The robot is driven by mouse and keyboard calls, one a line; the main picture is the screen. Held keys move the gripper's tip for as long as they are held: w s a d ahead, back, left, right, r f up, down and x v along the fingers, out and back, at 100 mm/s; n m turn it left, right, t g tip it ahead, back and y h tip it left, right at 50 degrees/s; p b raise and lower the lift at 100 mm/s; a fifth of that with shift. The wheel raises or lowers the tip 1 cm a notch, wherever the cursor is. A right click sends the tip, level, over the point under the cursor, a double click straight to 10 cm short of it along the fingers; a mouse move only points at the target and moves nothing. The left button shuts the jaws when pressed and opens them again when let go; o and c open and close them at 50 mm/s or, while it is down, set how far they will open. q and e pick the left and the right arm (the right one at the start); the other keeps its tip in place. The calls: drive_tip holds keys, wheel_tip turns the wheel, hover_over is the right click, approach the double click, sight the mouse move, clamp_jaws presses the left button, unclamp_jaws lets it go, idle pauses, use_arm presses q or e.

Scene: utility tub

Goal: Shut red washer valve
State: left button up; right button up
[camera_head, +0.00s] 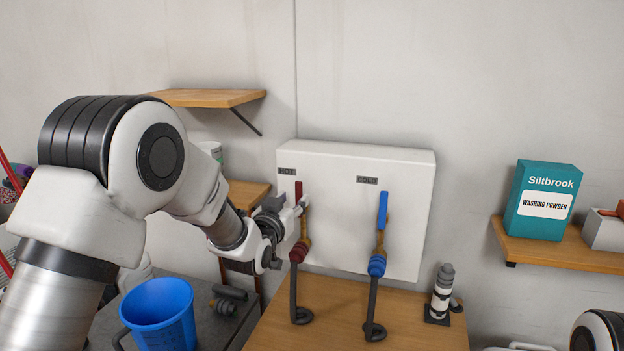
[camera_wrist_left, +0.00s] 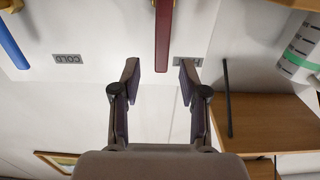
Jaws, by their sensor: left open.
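The red valve lever (camera_head: 298,190) stands upright above its brass fitting under the HOT label (camera_head: 287,171) on the white panel (camera_head: 335,230). In the left wrist view the red lever (camera_wrist_left: 163,35) points in between the fingers from the far side, its end near the fingertip line. The blue lever (camera_head: 382,210) stands upright under the COLD label (camera_head: 367,180). My left gripper (camera_head: 301,207) is at the red lever; in the left wrist view it (camera_wrist_left: 160,72) is open, a finger on either side, with no clear contact. My right gripper does not show.
A blue bucket (camera_head: 160,315) stands at lower left on a grey surface. A wooden counter (camera_head: 340,320) lies below the panel with dark hoses and a small grey-and-white object (camera_head: 441,290). Shelves hang at upper left (camera_head: 215,98) and right, the latter holding a washing powder box (camera_head: 543,200).

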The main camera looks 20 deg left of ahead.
sight(298, 185)
use_arm(q)
drive_tip(key=shift+w+r, duration=0.2)
drive_tip(key=shift+w, duration=0.5)
drive_tip(key=w+p, duration=0.2)
drive_tip(key=w, duration=0.1)
drive_tip(key=w+p, duration=0.1)
drive_tip(key=shift+w+r, duration=0.35)
drive_tip(key=shift+w, duration=0.05)
drive_tip(key=shift+w+f, duration=0.1)
drive_tip(key=shift+w, duration=0.1)
drive_tip(key=shift+s, duration=0.25)
drive_tip(key=shift+s+r, duration=0.3)
drive_tip(key=shift+r, duration=0.1)
drive_tip(key=c, duration=0.3)
drive_tip(key=shift+s, duration=0.15)
clamp_jaws()
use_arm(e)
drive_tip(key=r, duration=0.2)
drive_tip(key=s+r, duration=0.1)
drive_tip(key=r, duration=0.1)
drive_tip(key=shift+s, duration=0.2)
